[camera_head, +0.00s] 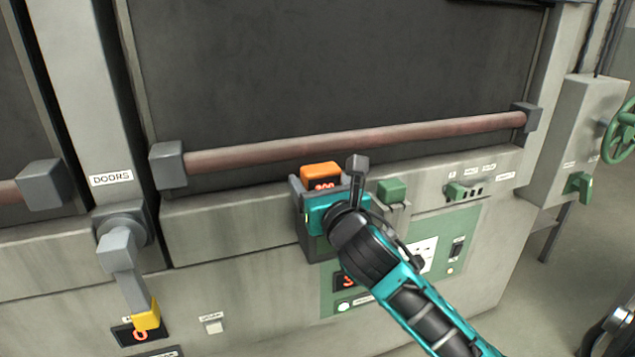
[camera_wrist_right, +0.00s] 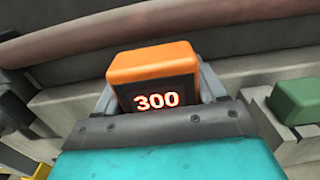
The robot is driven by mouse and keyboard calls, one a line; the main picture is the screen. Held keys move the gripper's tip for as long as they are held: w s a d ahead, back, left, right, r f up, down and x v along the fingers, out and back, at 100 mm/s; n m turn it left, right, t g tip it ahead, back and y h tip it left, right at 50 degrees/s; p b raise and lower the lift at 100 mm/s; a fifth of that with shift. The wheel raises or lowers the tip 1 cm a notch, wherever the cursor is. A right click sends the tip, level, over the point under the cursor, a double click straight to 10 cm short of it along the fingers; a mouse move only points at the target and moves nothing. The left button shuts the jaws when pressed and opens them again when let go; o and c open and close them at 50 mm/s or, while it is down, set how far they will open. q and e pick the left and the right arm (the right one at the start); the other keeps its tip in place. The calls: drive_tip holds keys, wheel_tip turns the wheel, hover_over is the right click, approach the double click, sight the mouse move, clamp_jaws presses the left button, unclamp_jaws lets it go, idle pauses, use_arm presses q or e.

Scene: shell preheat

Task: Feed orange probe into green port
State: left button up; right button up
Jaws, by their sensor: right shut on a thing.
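The orange probe (camera_head: 321,172) is a block with an orange top and a dark face showing a red 300. It sits at the upper front edge of the panel, below the brown bar. It also shows in the wrist view (camera_wrist_right: 152,66). My right gripper (camera_head: 324,187) is shut on it, with grey pieces on both sides of the block. My teal gripper body hides its lower part. A green block (camera_head: 392,190), which may be the green port, sits just right of the probe. It also shows at the right of the wrist view (camera_wrist_right: 298,100). Its opening cannot be made out. My left gripper is not in view.
The brown bar (camera_head: 370,137) runs across the dark door just above. A green control panel (camera_head: 462,232) with switches lies below right. At left is a grey lever with a yellow end (camera_head: 146,316), under a DOORS label. A green handwheel (camera_head: 620,135) stands far right.

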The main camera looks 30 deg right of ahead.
drive_tip(key=o, duration=1.2)
drive_tip(key=shift+p+v, duration=1.75)
drive_tip(key=shift+v, duration=4.75)
drive_tip(key=shift+w, duration=0.1)
